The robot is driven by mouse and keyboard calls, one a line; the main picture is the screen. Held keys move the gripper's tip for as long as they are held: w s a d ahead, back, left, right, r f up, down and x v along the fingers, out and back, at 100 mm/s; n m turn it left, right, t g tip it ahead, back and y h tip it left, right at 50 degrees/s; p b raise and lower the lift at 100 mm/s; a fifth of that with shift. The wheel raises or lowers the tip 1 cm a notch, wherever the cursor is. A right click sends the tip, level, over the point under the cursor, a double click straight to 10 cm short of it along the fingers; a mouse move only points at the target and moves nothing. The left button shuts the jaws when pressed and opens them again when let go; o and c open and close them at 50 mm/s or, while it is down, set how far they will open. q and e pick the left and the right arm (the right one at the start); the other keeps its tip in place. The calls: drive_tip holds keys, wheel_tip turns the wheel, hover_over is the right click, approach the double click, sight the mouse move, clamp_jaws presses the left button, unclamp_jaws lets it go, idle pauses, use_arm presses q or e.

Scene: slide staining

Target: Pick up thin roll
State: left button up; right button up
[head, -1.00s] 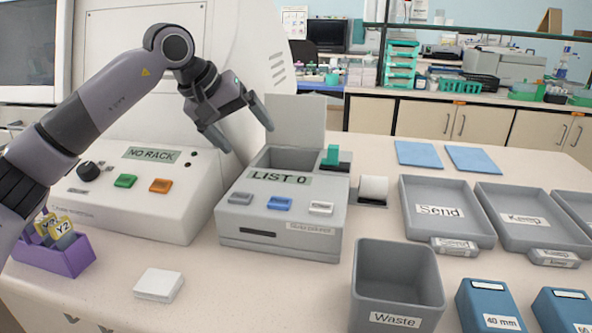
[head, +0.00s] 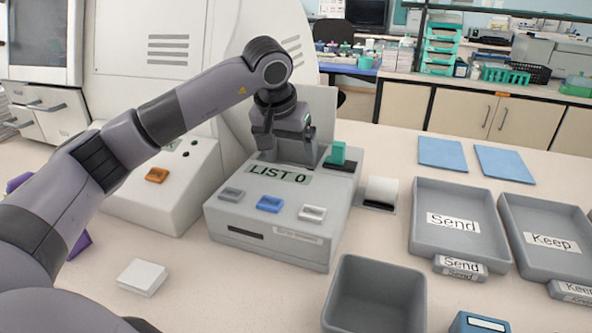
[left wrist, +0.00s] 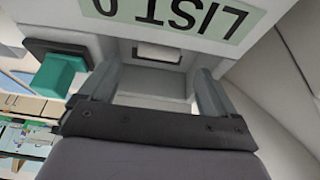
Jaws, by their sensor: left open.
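A white roll (head: 381,190) sits in a small grey holder just right of the grey printer (head: 270,248) marked LIST 0. I cannot tell whether it is the thin roll. My left gripper (head: 287,155) is open, pointing down over the printer's open top compartment, behind the LIST 0 label. In the left wrist view the two fingers (left wrist: 153,90) stand apart, with part of the compartment and a pale piece (left wrist: 158,52) between them. The gripper hides most of the compartment in the head view. My right gripper is out of view.
A green lever (head: 338,152) stands at the printer's right, near the gripper. The raised lid (head: 322,110) is behind it. A grey bin (head: 375,290) is in front. Send (head: 455,205) and Keep (head: 545,222) trays are at right. A white block (head: 142,277) lies front left.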

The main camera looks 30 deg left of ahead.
use_arm(q)
drive_tip(key=x, duration=0.5)
drive_tip(key=c, duration=1.1)
drive_tip(key=shift+r, duration=0.1)
